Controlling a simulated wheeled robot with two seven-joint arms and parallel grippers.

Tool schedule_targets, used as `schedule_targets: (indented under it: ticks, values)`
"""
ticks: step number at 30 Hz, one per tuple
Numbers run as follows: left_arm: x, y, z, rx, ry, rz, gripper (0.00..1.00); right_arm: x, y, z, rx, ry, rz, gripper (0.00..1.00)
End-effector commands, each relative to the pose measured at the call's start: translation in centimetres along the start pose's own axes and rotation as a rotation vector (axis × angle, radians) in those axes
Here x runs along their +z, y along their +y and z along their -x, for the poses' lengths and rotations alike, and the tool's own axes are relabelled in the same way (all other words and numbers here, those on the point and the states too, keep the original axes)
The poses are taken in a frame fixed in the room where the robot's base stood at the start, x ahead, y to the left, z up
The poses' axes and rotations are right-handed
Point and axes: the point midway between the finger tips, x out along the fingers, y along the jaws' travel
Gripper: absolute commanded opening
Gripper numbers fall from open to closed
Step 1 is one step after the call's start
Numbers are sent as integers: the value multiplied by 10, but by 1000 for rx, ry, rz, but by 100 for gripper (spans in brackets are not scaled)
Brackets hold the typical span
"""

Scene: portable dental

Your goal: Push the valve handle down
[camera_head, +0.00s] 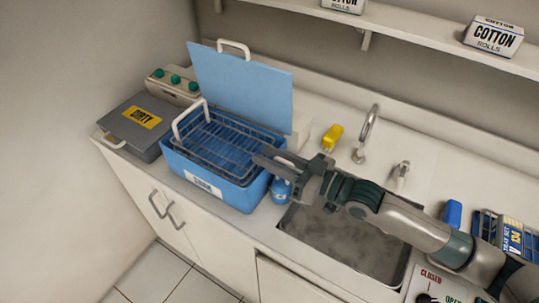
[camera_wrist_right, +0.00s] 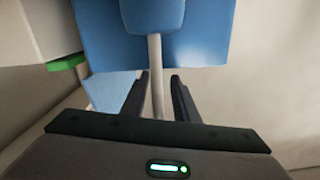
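A panel (camera_head: 447,284) lettered CLOSED and OPEN lies at the lower right of the head view. A dark part (camera_head: 425,298) at its bottom is cut off by the frame, so I cannot tell whether it is the valve handle. My right gripper (camera_head: 268,160) is far to its left, by the right side of the blue tub. In the wrist view its fingers (camera_wrist_right: 160,85) are apart, with a pale rod (camera_wrist_right: 156,70) between them and gaps at both sides. A blue block (camera_wrist_right: 152,14) tops the rod. My left gripper is not in view.
The blue tub (camera_head: 222,188) has a wire basket (camera_head: 225,150) inside and its blue lid (camera_head: 240,85) raised. A blue bottle (camera_head: 281,190) stands beside it. My right arm crosses over the sink (camera_head: 335,235). A tap (camera_head: 368,130) and a yellow item (camera_head: 333,136) stand behind.

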Motion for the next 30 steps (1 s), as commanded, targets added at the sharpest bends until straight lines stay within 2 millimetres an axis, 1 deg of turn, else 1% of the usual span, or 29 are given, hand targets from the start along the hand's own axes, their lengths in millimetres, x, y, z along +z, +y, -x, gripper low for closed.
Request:
schedule_targets:
  ticks: [10, 16, 20, 30]
  values:
    - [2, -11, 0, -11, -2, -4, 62, -2, 1, 1, 1, 3, 4, 27]
    - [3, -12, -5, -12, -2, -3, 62, -1, 2, 13, 2, 3, 4, 27]
    - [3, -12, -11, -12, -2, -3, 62, 0, 2, 28, 1, 2, 5, 27]
    - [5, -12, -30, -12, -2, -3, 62, 2, 2, 84, 2, -1, 4, 27]
